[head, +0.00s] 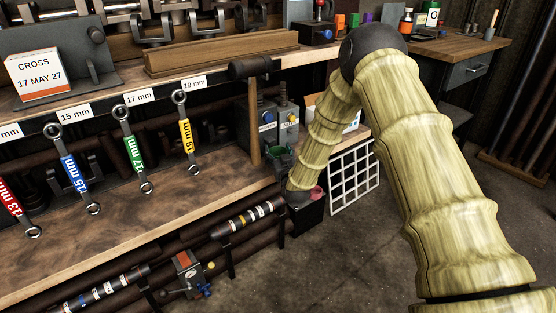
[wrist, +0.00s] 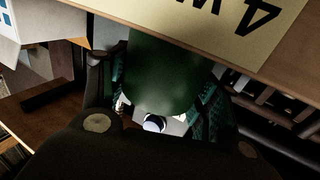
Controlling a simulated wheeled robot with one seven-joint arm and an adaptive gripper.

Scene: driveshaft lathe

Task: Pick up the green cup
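The green cup (wrist: 163,75) is large and dark in the wrist view, its rounded end toward my palm. My gripper (wrist: 163,95) has its two fingers spread, one on each side of the cup. The teal pads face the cup's sides, and parts of them show beside it. Light patches show below the cup between the fingers. I cannot tell whether either pad touches it. In the head view a small dark green shape (head: 280,158) shows beside the end of my arm; I cannot tell cup from gripper there.
A pale sign with dark lettering (wrist: 240,25) and a board edge lie close above the cup in the wrist view. Grey boxes (head: 278,118), a hammer (head: 254,120) and a white grid (head: 355,178) stand near my arm. Hanging wrenches (head: 133,150) are to the left.

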